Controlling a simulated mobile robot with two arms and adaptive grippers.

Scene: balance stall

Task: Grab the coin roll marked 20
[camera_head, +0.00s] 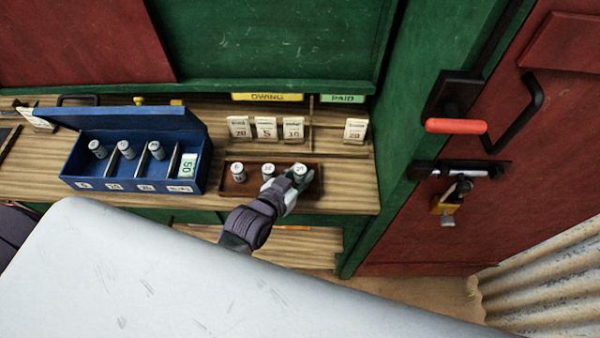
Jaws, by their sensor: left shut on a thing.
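A small brown tray (252,189) on the wooden counter holds three upright grey coin rolls in a row: a left one (238,172), a middle one (268,171) and a right one (300,169). The numbers on their tops are too small to read surely. My left gripper (293,182) reaches into the tray's right end and is shut on the right coin roll. The gripper hides the lower part of this roll, so I cannot tell whether it still touches the tray. My right gripper is not in view.
Price cards (266,128) stand behind the tray. A green post and a red door (440,235) with handle (455,126) bound the right side.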

